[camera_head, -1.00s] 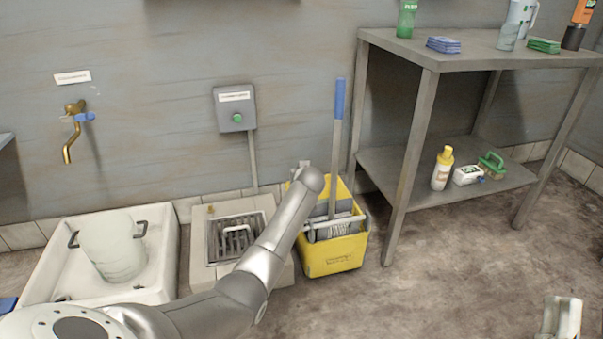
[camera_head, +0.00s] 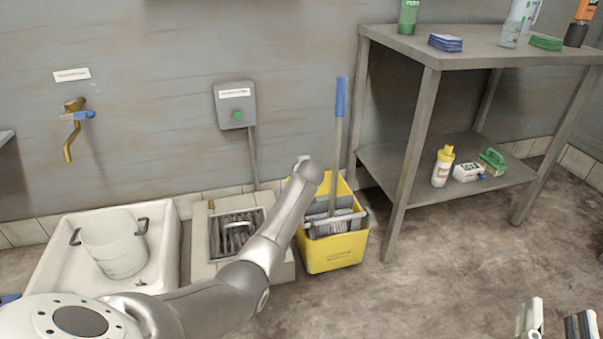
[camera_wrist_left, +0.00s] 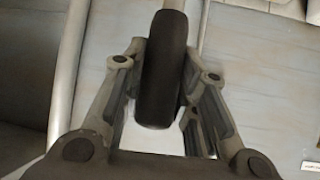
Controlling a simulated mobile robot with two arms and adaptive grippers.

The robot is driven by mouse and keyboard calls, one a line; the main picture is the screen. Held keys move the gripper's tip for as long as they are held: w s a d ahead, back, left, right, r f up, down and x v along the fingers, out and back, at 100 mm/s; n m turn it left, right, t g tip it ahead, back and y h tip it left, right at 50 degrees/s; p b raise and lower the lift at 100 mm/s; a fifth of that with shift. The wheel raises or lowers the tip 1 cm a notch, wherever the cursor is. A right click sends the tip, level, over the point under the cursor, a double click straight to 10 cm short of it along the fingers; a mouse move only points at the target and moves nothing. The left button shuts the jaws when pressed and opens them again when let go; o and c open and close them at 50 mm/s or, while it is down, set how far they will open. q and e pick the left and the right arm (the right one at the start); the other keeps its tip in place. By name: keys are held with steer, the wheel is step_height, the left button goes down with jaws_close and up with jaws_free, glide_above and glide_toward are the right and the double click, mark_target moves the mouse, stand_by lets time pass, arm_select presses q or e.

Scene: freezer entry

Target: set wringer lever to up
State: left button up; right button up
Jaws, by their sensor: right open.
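A yellow mop bucket (camera_head: 338,253) with a grey wringer (camera_head: 328,224) stands on the floor against the wall. A pole with a blue grip (camera_head: 341,98) rises upright from it. My left arm reaches from the lower left to the bucket's left edge; its gripper is hidden in the head view. In the left wrist view, my left gripper (camera_wrist_left: 163,75) has its fingers close on both sides of a dark rounded grip (camera_wrist_left: 160,80) on a pale rod and looks shut on it. My right gripper (camera_head: 556,322) is open and empty at the lower right.
A floor sink (camera_head: 172,250) holds a translucent pail (camera_head: 113,250), with a grated drain (camera_head: 233,232) beside it. A metal shelf table (camera_head: 430,53) with bottles and cloths stands right of the bucket. The floor in front is clear.

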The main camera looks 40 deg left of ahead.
arm_select(q)
steer(key=o, duration=0.4)
steer(key=shift+w+a, duration=0.1)
steer(key=shift+a, duration=0.05)
steer(key=shift+o, duration=0.2)
steer(key=v, duration=1.2)
